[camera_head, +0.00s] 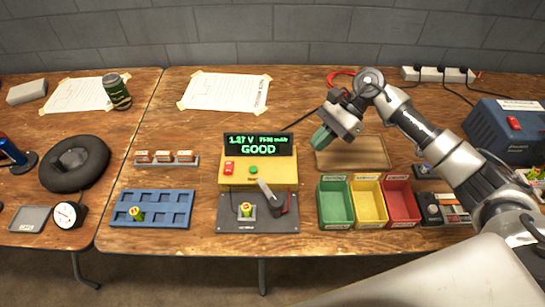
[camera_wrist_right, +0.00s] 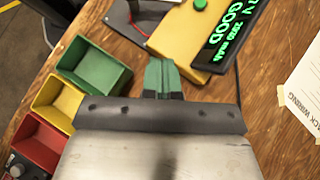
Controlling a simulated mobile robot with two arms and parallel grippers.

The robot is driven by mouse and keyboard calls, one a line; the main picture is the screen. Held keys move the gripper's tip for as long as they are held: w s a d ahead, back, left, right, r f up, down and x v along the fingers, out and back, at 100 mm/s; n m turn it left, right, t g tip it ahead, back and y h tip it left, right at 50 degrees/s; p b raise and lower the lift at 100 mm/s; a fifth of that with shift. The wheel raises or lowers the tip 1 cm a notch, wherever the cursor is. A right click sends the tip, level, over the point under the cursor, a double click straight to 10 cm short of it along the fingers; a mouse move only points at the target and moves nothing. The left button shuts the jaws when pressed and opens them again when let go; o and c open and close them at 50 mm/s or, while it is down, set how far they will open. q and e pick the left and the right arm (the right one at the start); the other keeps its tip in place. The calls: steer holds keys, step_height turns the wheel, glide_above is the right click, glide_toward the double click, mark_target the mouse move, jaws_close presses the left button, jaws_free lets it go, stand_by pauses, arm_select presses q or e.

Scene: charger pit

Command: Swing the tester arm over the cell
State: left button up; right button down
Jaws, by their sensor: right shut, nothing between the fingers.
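The tester is a yellow box (camera_head: 236,179) with a black display (camera_head: 258,145) reading "1.27 V" and "GOOD" in green. In front of it a dark base plate (camera_head: 230,222) holds a small yellow-green cell (camera_head: 246,210). The tester arm (camera_head: 266,192), a light-coloured lever, rises from a dark pivot on the right of the plate and leans up and left; its tip is behind and above the cell. My right gripper (camera_head: 322,138), with green fingertips, is shut and empty in the air right of the display. The fingers also show in the right wrist view (camera_wrist_right: 161,78).
Green (camera_head: 335,223), yellow (camera_head: 369,222) and red (camera_head: 402,222) bins stand right of the tester. A blue cell tray (camera_head: 170,195) lies left, and a shallow wooden tray (camera_head: 350,167) behind the bins. A blue power box (camera_head: 500,130) stands far right.

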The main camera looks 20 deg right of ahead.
steer(key=p, duration=0.2)
glide_toward(278, 178)
steer(key=s+a+f, duration=0.3)
steer(key=shift+a, duration=0.3)
steer(key=a+p, duration=0.1)
steer(key=a, duration=0.2)
steer(key=shift+s+a+f+p, duration=0.15)
steer(key=shift+s+f+p, duration=0.05)
steer(key=shift+s+p, duration=0.2)
steer(key=shift+a, duration=0.3)
steer(key=shift+a+f, duration=0.1)
steer(key=shift+a, duration=0.05)
arm_select(q)
steer(key=r, duration=0.1)
steer(key=s+r, duration=0.1)
steer(key=r, duration=0.1)
steer(key=shift+s+r, duration=0.4)
arm_select(e)
steer(key=shift+s, duration=0.1)
